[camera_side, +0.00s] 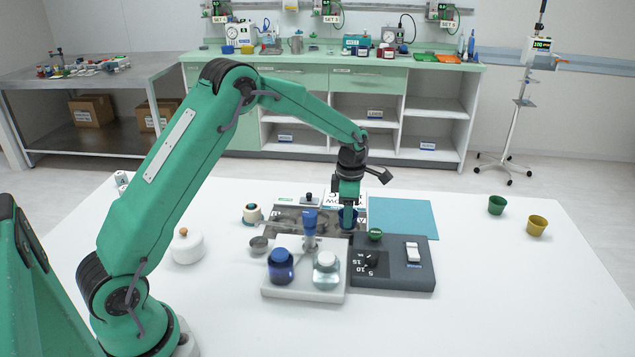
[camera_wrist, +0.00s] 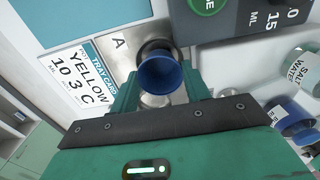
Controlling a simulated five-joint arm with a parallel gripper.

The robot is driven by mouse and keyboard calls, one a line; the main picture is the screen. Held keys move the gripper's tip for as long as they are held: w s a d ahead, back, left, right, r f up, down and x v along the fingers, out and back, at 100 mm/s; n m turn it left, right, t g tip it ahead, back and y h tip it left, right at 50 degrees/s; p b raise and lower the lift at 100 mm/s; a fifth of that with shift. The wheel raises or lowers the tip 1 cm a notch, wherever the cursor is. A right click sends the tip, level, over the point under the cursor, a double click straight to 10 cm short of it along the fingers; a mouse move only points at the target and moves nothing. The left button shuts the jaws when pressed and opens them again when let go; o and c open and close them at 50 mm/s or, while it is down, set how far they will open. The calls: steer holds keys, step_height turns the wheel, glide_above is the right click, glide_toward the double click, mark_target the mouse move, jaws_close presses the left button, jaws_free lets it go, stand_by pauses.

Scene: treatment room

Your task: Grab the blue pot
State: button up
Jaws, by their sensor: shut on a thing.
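The blue pot (camera_wrist: 160,75) is between the two green fingers of my gripper (camera_wrist: 158,88) in the wrist view, with its open mouth towards the camera. My gripper is shut on it. In the side view the blue pot (camera_side: 345,224) shows partly below my gripper (camera_side: 348,207), over the grey metal tray (camera_side: 287,218). The fingers hide part of it. I cannot tell whether its base touches the tray. A round dark shape shows behind the pot in the wrist view, near the letter A.
A white block (camera_side: 303,293) holds two lidded jars and a blue-topped item in front of the tray. A dark grey device (camera_side: 407,275) stands right of it. A blue mat (camera_side: 403,218) lies behind. Green (camera_side: 497,205) and yellow (camera_side: 537,225) pots stand far right.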

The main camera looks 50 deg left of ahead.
step_height(320, 180, up, 3)
steer(key=shift+f, duration=0.15)
steer(key=s+d+r, duration=0.4)
steer(key=d+r, duration=0.2)
steer(key=d, duration=0.4)
steer(key=shift+s+d+r, duration=0.35)
steer(key=shift+s, duration=0.05)
steer(key=shift+w, duration=0.15)
